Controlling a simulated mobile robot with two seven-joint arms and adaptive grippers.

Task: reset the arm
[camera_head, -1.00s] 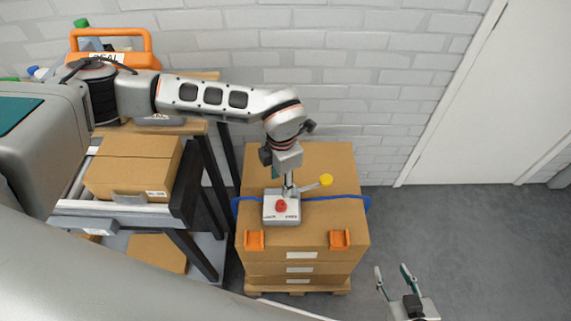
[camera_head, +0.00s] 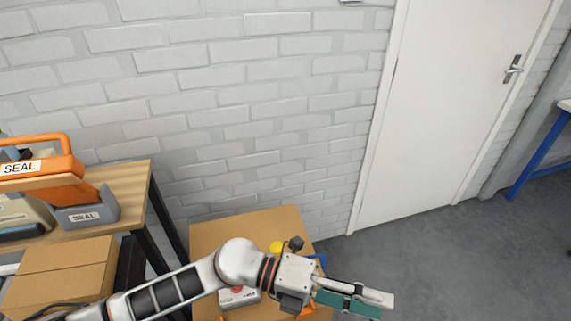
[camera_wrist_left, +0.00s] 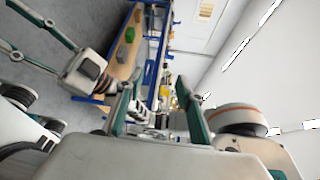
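My left arm (camera_head: 165,293) comes in from the lower left in the head view and crosses in front of the box stack. Its gripper (camera_head: 370,298) is past the stack's right side, over the floor, and holds nothing. In the left wrist view its two green-backed fingers (camera_wrist_left: 160,82) stand apart with nothing between them. My right gripper (camera_wrist_left: 14,28) shows at the left of that view, its fingers spread and empty. It is outside the head view.
A cardboard box stack (camera_head: 225,230) carries a grey device (camera_head: 238,299) with a yellow knob (camera_head: 277,246), partly hidden by my arm. A bench (camera_head: 125,180) with an orange-handled SEAL tool (camera_head: 50,180) stands left. A white door (camera_head: 440,110) and clear floor (camera_head: 450,260) lie right.

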